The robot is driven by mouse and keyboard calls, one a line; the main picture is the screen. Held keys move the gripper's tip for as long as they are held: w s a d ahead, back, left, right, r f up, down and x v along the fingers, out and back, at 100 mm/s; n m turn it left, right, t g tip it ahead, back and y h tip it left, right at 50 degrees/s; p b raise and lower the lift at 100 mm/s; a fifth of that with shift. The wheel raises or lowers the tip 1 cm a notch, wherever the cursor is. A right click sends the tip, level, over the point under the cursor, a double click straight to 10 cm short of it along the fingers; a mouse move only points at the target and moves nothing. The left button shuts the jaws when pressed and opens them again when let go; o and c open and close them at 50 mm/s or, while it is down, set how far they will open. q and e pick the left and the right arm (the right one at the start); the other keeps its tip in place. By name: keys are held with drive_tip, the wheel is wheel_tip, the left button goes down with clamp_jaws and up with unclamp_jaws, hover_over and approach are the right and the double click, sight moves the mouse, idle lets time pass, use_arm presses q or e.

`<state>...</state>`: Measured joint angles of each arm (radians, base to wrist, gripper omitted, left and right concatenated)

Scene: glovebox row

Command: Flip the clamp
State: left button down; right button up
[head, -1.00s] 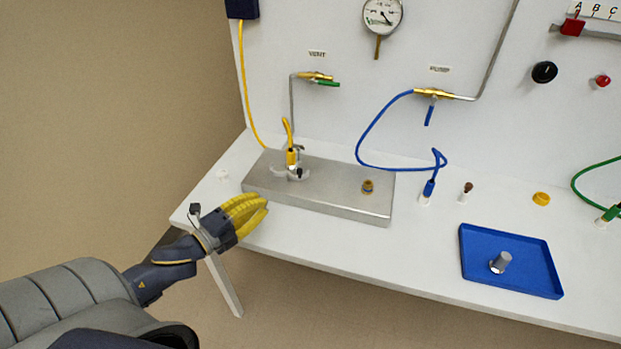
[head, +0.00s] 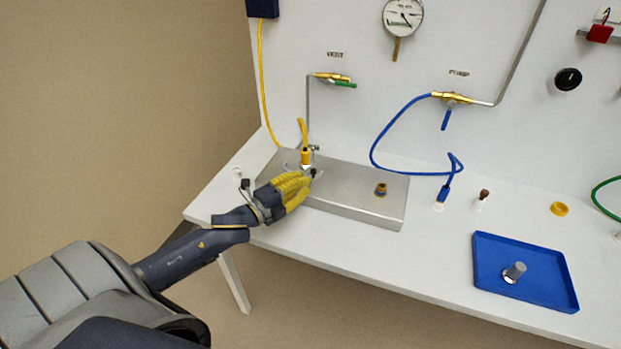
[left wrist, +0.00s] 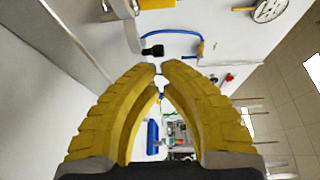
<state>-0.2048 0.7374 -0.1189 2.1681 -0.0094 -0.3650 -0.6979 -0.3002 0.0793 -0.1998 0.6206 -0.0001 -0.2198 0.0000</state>
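The clamp (head: 315,172), small with a dark tip, sits at the left end of the metal block beside the yellow connector (head: 306,156). My left gripper (head: 312,178) is at the clamp, its yellow fingers partly covering it in the head view. In the left wrist view, my left gripper (left wrist: 162,66) has its fingertips drawn together, with nothing clearly held between them. A black knob (left wrist: 152,51), apparently the clamp's tip, is just beyond the fingertips. I cannot tell whether they touch it. My right gripper is out of view.
The metal block (head: 350,210) carries a brass fitting (head: 381,190) to the right. A blue hose (head: 376,140) hangs behind it. A blue tray (head: 535,295) with a metal cylinder (head: 515,271) stands at right. The white bench (head: 430,250) is clear before the block.

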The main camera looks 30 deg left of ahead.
use_arm(q)
drive_tip(key=shift+x, duration=1.45)
drive_tip(key=shift+w+d, duration=0.15)
drive_tip(key=shift+d, duration=0.05)
